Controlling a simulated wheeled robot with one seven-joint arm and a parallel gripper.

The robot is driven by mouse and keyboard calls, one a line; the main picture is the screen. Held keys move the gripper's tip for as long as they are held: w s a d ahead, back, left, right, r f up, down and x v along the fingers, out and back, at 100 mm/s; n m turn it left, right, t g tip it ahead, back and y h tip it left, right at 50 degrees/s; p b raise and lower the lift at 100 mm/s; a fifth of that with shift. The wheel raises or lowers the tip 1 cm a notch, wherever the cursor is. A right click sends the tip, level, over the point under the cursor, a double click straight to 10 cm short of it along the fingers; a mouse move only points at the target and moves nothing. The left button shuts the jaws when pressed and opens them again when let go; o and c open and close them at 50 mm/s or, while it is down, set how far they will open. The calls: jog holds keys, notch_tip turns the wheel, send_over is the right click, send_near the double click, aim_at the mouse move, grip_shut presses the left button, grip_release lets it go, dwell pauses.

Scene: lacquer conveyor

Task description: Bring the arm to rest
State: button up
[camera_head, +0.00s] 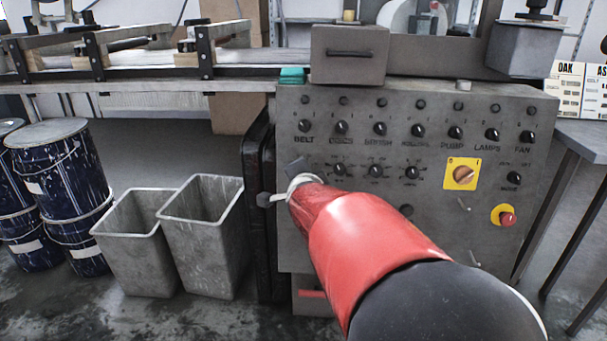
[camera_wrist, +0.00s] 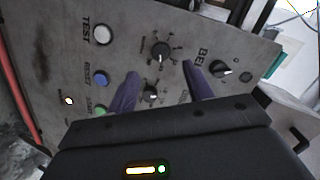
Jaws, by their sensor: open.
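My red arm reaches from the lower right towards the left edge of a grey control panel (camera_head: 430,225). My gripper (camera_head: 280,182) is at its end, in front of that edge, partly hidden by my own arm. In the wrist view my gripper (camera_wrist: 163,86) shows two dark fingers spread apart with nothing held between them. Behind the gap are a black selector knob (camera_wrist: 152,94) and, above it, another knob (camera_wrist: 160,50). I cannot tell whether the fingers touch the panel.
The panel has several labelled knobs, a yellow-plated switch (camera_head: 461,174) and a red stop button (camera_head: 507,219). Wrist view: a white TEST button (camera_wrist: 103,34) and blue RESET button (camera_wrist: 101,77). Two grey bins (camera_head: 203,240) and blue drums (camera_head: 62,175) stand left, a conveyor (camera_head: 130,70) above.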

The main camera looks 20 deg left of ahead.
jog(key=s+d+r+n+g+p, duration=0.1)
jog(key=s+d+n+g, duration=0.15)
jog(key=d, duration=0.75)
jog(key=s+d+n+g, duration=0.15)
jog(key=s+d, duration=0.25)
jog(key=d, duration=0.5)
jog(key=s+d+f+n+g+h, duration=0.2)
jog(key=s+d, duration=0.7)
jog(key=s, duration=0.3)
jog(key=s+d+f+n+g+h+p, duration=0.1)
jog(key=s+d+f+n+h, duration=0.1)
jog(key=s+d, duration=0.7)
jog(key=s+h, duration=0.1)
jog(key=s, duration=0.2)
jog(key=shift+s+d+f+n+g, duration=0.2)
jog(key=shift+s+n+g, duration=0.1)
jog(key=shift+g, duration=0.1)
jog(key=shift+w+r, duration=0.1)
jog(key=shift+w, duration=0.05)
jog(key=shift+c, duration=0.2)
